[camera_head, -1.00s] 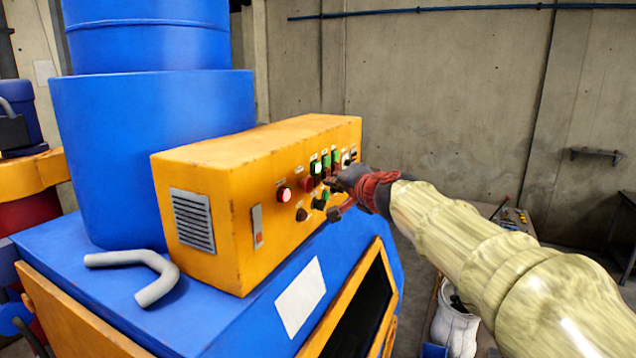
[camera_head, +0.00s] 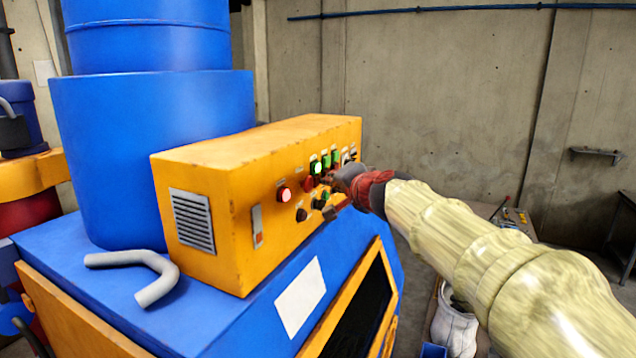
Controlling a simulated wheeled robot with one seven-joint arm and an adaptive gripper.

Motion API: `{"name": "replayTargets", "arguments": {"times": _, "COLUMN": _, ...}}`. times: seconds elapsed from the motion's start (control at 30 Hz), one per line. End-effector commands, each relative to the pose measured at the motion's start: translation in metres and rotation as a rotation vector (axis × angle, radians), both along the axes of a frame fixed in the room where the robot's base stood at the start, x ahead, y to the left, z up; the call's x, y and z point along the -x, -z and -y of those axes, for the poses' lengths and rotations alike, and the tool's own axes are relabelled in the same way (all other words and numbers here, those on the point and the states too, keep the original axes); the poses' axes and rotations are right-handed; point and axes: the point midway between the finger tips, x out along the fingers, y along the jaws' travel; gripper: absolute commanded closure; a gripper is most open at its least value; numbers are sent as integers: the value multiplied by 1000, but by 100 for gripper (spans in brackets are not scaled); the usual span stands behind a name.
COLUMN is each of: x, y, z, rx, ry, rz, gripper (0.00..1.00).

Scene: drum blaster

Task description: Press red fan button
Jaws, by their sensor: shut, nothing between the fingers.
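The orange control box (camera_head: 205,164) stands on the blue machine, with several buttons on its right-hand face. A lit red button or lamp (camera_head: 284,194) is at the left of this face. A darker red button (camera_head: 308,184) sits right of it, just below a lit green one (camera_head: 317,168). The labels are too small to read, so I cannot tell which is the fan button. My gripper (camera_head: 329,182) is shut and empty, close in front of the panel just right of the darker red button. Its tips partly hide the controls there, and contact cannot be made out.
A large blue drum (camera_head: 150,150) rises behind the box. A grey bent handle (camera_head: 140,268) lies on the machine's blue top (camera_head: 215,300). A black opening with an orange frame (camera_head: 391,290) is below the panel. The space right of the panel is open around my arm.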

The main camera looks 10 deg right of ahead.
Motion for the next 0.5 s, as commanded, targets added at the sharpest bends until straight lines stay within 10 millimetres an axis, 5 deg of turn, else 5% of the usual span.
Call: {"name": "replayTargets", "arguments": {"times": 0.5, "x": -3, "y": 0, "z": -4, "rx": 0, "ry": 0, "rz": 0, "gripper": 100}}
